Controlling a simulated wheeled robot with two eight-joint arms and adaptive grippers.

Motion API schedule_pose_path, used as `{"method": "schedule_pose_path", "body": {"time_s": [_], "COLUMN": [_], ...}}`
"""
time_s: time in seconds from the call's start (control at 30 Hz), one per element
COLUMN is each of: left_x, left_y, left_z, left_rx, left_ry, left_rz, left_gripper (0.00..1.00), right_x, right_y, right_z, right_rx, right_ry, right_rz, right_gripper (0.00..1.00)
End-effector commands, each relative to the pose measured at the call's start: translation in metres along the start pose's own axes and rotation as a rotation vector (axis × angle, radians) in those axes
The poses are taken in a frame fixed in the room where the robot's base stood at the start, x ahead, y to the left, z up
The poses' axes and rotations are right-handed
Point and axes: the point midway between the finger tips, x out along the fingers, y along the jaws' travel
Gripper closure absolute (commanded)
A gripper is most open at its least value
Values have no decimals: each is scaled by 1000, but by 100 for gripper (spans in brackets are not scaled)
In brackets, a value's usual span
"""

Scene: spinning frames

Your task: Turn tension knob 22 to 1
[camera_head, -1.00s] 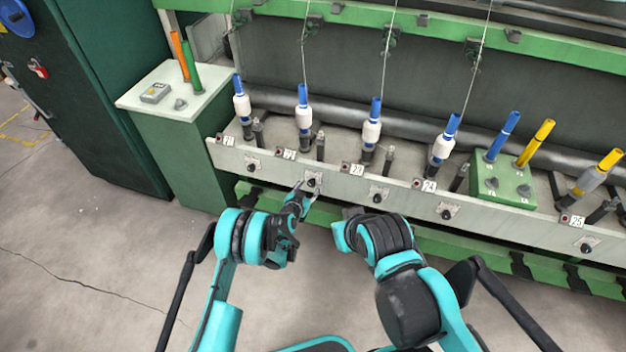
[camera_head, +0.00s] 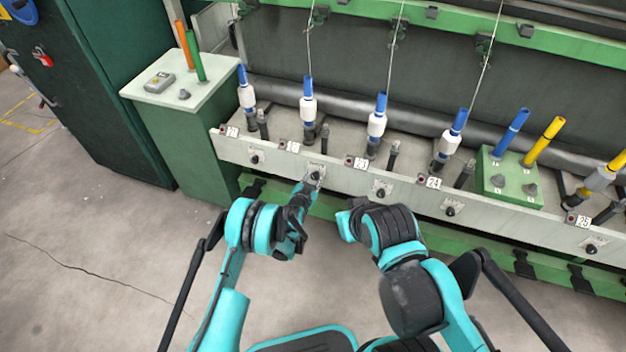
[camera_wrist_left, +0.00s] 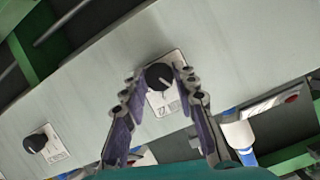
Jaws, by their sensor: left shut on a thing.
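Tension knob 22 (camera_head: 315,176) is a black round knob on a pale plate on the front rail, below the second number label (camera_head: 292,147), whose digits are hard to read. In the left wrist view the knob (camera_wrist_left: 158,77) sits between the fingertips, its light pointer mark toward the bottom of the picture. Its scale plate (camera_wrist_left: 172,105) shows, but I cannot read the value. My left gripper (camera_head: 311,183) is shut on this knob, also seen in the left wrist view. My right gripper (camera_head: 346,224) hangs before the rail; its fingers are not clear.
Neighbouring knobs on the rail (camera_head: 340,180) are one at left (camera_head: 255,157) and one at right (camera_head: 380,191). Bobbins on spindles (camera_head: 308,105) stand behind. A green box (camera_head: 508,180) stands at right, and a green cabinet (camera_head: 165,110) at left.

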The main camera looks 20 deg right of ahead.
Motion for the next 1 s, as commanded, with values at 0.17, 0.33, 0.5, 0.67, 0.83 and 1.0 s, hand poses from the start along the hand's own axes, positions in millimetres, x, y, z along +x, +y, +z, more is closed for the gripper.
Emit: {"method": "schedule_pose_path", "body": {"time_s": [0.17, 0.33, 0.5, 0.67, 0.83, 1.0], "left_x": [0, 0, 0, 0, 0, -7], "left_y": [1, 1, 1, 1, 0, -5], "left_z": [-1, -1, -1, -1, -2, -18], "left_rx": [56, 59, 58, 58, 57, 57], "left_ry": [-4, -4, -3, -4, -4, -4], "left_rz": [-22, -23, -23, -23, -23, -23], "left_gripper": [100, 100, 53, 51, 51, 51], "right_x": [0, 0, 0, 0, 0, 0], "right_y": [0, 0, 0, 0, 0, 0], "right_z": [0, 0, 0, 0, 0, 0], "right_rx": [0, 0, 0, 0, 0, 0], "right_ry": [0, 0, 0, 0, 0, 0], "right_rz": [0, 0, 0, 0, 0, 0], "right_gripper": [100, 100, 100, 100, 100, 100]}}
